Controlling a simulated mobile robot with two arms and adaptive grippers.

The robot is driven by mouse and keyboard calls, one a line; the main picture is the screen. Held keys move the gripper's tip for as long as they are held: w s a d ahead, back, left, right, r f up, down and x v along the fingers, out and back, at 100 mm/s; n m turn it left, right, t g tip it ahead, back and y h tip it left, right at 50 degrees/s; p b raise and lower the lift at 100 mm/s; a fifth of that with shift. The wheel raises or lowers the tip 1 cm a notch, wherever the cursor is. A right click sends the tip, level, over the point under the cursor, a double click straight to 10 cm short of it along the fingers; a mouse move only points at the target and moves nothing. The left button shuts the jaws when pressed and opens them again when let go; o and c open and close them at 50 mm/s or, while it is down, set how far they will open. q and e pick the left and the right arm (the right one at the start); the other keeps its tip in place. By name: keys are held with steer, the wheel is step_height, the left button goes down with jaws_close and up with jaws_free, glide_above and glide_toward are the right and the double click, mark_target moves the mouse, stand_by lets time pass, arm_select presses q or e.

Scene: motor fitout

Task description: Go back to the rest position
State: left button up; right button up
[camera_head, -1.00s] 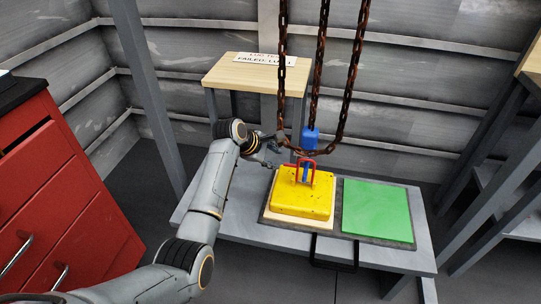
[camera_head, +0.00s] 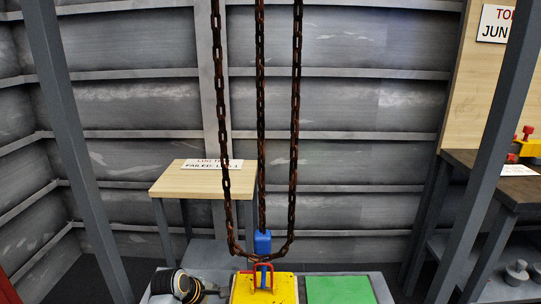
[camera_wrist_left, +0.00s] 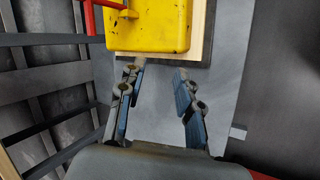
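My left gripper (camera_head: 212,290) is at the bottom edge of the head view, just left of the yellow block (camera_head: 240,291) with its red handle (camera_head: 257,275). A blue hook (camera_head: 263,243) on rusty chains (camera_head: 260,120) reaches down to the handle; whether it bears on it I cannot tell. In the left wrist view, the fingers of the left gripper (camera_wrist_left: 158,75) are apart with nothing between them. The yellow block (camera_wrist_left: 150,30) on its pale wooden board (camera_wrist_left: 198,30) lies just beyond the fingertips. My right gripper is out of view.
A green pad (camera_head: 340,290) lies right of the yellow block on the grey table. A small wooden table (camera_head: 190,180) with a sign stands behind. A grey post (camera_head: 75,150) stands left, and a shelf with a dark top (camera_head: 490,175) stands right.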

arm_select(q)
steer(key=s+a+f+m+g+y, duration=0.25)
steer(key=s+f+m, duration=0.45)
steer(key=s+f, duration=0.75)
steer(key=s+a+f+m+p, duration=0.1)
steer(key=s+f+m+p, duration=0.2)
steer(key=s, duration=1)
steer(key=s+a+f+m+g+p, duration=0.1)
steer(key=s+a+f+m+p, duration=0.1)
steer(key=s+p, duration=0.7)
steer(key=s+a+f+m+g+y+p, duration=0.1)
steer(key=s+f+m+p, duration=0.3)
steer(key=s, duration=1.5)
steer(key=shift+a+f+p, duration=0.15)
steer(key=shift+f+p, duration=0.35)
steer(key=shift+p, duration=0.6)
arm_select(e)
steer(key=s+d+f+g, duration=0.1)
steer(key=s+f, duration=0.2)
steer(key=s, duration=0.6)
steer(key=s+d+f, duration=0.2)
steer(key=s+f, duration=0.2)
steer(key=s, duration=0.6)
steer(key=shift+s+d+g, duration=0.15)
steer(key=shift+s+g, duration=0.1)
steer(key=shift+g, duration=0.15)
arm_select(q)
steer(key=shift+w, duration=0.1)
